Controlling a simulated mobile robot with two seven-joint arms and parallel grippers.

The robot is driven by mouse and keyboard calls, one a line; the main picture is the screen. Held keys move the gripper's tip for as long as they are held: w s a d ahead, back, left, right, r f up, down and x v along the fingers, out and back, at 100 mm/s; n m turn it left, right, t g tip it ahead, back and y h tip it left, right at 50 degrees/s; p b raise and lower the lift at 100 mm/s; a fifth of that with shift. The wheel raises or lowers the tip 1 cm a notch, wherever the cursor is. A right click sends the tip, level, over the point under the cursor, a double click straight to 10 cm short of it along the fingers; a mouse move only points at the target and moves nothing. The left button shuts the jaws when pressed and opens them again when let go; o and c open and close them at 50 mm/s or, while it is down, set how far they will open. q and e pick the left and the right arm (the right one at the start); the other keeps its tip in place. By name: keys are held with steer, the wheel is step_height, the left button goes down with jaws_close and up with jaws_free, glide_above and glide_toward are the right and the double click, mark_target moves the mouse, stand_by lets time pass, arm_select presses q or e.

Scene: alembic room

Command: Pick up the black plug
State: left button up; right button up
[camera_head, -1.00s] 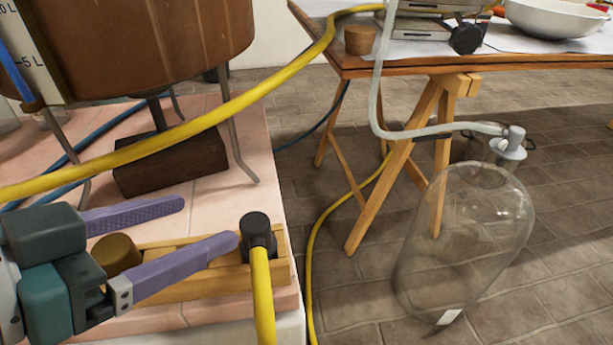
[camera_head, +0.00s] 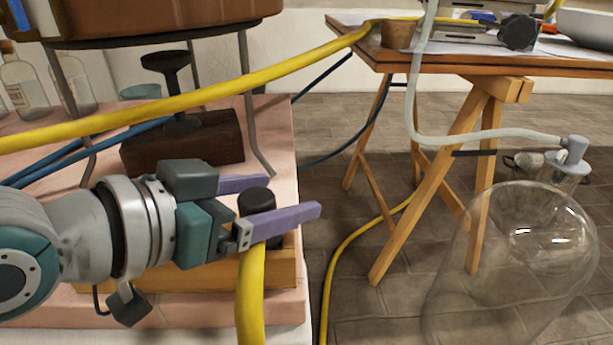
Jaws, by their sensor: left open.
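The black plug (camera_head: 257,201) is a dark cylindrical cap at the upper end of a yellow hose (camera_head: 251,290). It stands at the wooden tray (camera_head: 285,268) on the pink tiled ledge. My left gripper (camera_head: 292,195) reaches in from the left, with its purple fingers spread apart. The plug is between the fingers: the near finger crosses in front of its lower part, and the far finger is behind and to its left. I cannot tell whether either finger touches it. My right gripper is not in view.
Another yellow hose (camera_head: 200,97) crosses above the gripper. A brown vessel on metal legs (camera_head: 255,130) and a dark wooden block (camera_head: 185,145) stand behind. A trestle table (camera_head: 470,68) and a large glass jar (camera_head: 515,265) are at the right. Tiled floor lies between ledge and table.

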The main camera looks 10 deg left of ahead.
arm_select(q)
steer(key=shift+w+d+f, duration=0.1)
steer(key=shift+w+d, duration=0.15)
steer(key=shift+w, duration=0.15)
steer(key=shift+s, duration=0.1)
steer(key=shift+c, duration=0.3)
jaws_close()
